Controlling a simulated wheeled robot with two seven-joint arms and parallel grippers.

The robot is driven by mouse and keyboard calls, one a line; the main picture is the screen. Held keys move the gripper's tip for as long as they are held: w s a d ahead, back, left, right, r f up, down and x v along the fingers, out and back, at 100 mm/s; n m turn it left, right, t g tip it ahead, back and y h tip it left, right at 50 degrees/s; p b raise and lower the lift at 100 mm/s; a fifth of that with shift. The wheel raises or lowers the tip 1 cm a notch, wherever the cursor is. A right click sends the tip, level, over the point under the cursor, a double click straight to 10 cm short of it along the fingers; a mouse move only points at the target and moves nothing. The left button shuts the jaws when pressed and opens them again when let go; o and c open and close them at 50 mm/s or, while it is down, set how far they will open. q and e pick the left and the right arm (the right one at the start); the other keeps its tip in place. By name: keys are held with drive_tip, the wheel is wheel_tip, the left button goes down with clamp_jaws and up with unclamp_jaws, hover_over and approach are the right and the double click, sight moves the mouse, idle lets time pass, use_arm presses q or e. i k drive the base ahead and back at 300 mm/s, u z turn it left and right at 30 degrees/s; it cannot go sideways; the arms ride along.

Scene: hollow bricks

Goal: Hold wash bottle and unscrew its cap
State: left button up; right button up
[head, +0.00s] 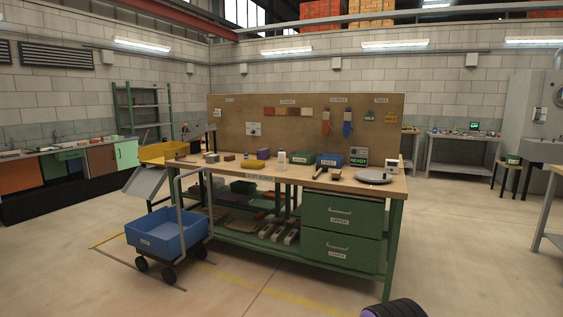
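A small white bottle (282,160), which looks like the wash bottle, stands upright on the wooden top of the workbench (400,186), near its middle. It is far from me and small, so I cannot make out its cap clearly. Nothing is holding it. Neither my left nor my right gripper shows in the head view.
Green drawers (341,212) fill the bench's right side. A blue cart (165,232) stands at its front left. Open floor lies in front.

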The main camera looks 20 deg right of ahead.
sight(282, 155)
drive_tip(key=z, duration=0.05)
drive_tip(key=i, duration=2.85)
drive_tip(key=z, duration=0.1)
